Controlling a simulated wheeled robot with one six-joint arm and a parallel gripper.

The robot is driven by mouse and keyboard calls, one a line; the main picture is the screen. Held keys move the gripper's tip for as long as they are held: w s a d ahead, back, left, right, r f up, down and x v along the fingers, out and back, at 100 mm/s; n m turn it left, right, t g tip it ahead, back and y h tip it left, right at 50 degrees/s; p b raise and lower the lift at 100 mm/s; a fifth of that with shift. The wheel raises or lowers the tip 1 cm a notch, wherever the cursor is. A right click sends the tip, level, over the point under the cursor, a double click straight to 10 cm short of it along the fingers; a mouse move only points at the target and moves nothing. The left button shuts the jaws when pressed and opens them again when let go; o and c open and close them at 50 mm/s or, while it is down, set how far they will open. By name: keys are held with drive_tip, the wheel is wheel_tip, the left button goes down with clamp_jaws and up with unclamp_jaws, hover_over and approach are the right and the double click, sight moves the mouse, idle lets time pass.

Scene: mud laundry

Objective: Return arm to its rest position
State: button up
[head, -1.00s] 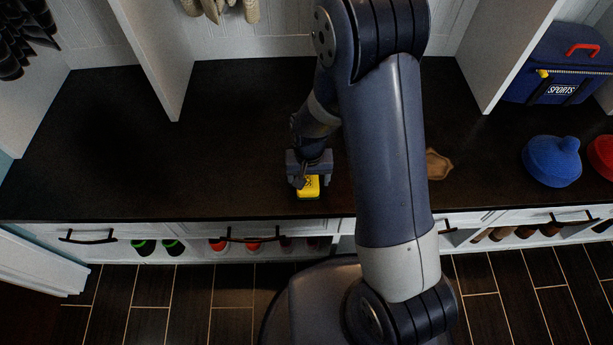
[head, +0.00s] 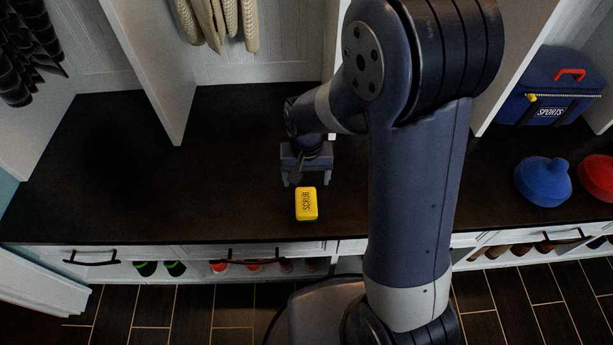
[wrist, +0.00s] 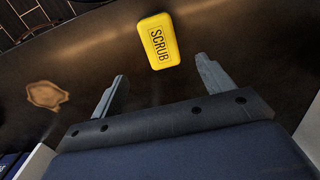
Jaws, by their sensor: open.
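My gripper (head: 307,180) is open and empty above the dark bench top (head: 215,130). A yellow block marked SCRUB (head: 306,204) lies on the bench near its front edge, just in front of my gripper in the head view. In the wrist view the yellow block (wrist: 160,41) lies beyond the two spread fingertips of my gripper (wrist: 160,80), apart from them. My arm covers the middle right of the bench in the head view.
A blue sports bag (head: 553,88), a blue plunger-shaped item (head: 543,181) and a red one (head: 598,177) stand at the right. A brown flat item (wrist: 46,95) lies on the bench. White dividers (head: 150,65) rise from the bench. The bench's left part is clear.

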sight(306, 201)
drive_tip(key=shift+f, duration=0.1)
wheel_tip(306, 201, down, 13)
drive_tip(key=b, duration=0.4)
drive_tip(key=shift+r, duration=0.2)
drive_tip(key=shift+r+p, duration=0.35)
drive_tip(key=shift+f, duration=0.1)
